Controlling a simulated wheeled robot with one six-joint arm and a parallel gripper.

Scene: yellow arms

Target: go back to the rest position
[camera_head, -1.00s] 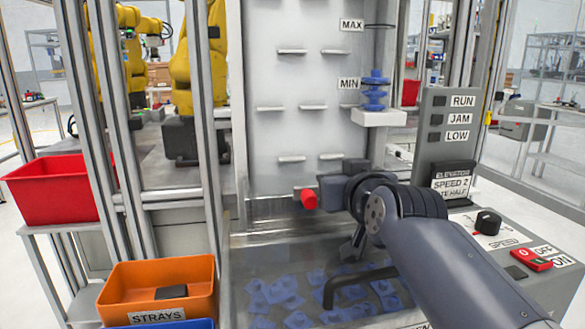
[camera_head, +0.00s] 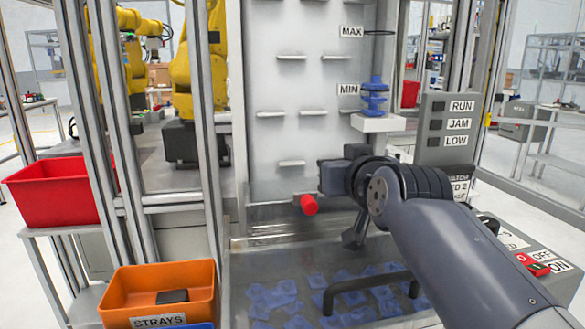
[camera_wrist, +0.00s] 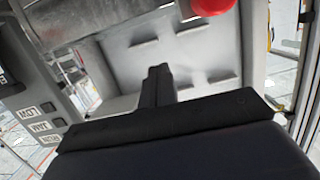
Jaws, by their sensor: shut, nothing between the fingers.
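My gripper (camera_head: 353,236) hangs at the end of my grey arm, in front of the machine's pale back panel (camera_head: 330,130) and above the clear-covered bin. In the wrist view my gripper (camera_wrist: 158,80) shows as dark fingers close together, with nothing between them. The red knob (camera_head: 309,204) is a little to the left of my gripper in the head view, apart from it. In the wrist view the red knob (camera_wrist: 212,6) is at the top edge. My arm hides part of the control panel and the speed card.
Blue parts (camera_head: 275,297) lie in the bin under a cover with a black handle (camera_head: 365,285). A blue stack (camera_head: 374,97) stands on a white ledge at the MIN mark. An orange STRAYS bin (camera_head: 120,290) and a red bin (camera_head: 60,190) are at left. A red switch (camera_head: 533,263) is at right.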

